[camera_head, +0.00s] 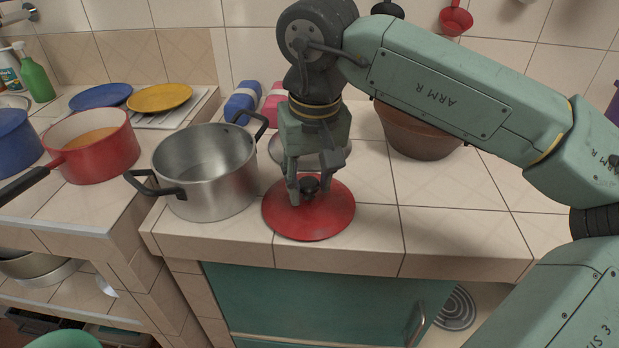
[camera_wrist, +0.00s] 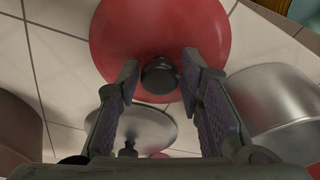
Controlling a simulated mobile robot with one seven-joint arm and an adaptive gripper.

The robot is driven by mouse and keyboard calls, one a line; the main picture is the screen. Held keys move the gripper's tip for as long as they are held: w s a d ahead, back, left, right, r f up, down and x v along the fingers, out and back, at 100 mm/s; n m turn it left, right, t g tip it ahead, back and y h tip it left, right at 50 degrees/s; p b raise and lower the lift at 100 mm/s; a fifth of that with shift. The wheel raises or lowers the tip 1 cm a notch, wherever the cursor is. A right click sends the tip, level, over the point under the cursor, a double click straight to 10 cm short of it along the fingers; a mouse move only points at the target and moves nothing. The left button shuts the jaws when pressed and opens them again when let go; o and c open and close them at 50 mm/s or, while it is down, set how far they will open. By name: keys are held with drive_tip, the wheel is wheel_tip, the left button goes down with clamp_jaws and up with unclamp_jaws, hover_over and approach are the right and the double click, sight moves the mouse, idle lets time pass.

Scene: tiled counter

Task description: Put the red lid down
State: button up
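The red lid (camera_head: 318,222) is a round disc with a black knob, at the front of the tiled counter to the right of the steel pot. It looks flat on the counter or very near it. My gripper (camera_head: 309,192) is right above the lid with its fingers pointing down around the knob. In the wrist view the red lid (camera_wrist: 150,32) fills the top middle, and the black knob (camera_wrist: 159,76) lies between the fingertips. The fingers of my gripper (camera_wrist: 158,80) are apart, with a gap on each side of the knob.
A steel pot (camera_head: 208,168) stands close on the left. A grey lid (camera_head: 322,152) lies behind my gripper, and a brown pot (camera_head: 420,135) stands at the back right. A red saucepan (camera_head: 95,150) is farther left. The counter to the right is clear.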

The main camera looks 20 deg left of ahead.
sight(313, 206)
drive_tip(key=shift+o, duration=1.2)
wheel_tip(313, 206, up, 12)
drive_tip(key=s+d, duration=0.1)
drive_tip(key=shift+s+r, duration=0.15)
drive_tip(key=shift+s, duration=0.05)
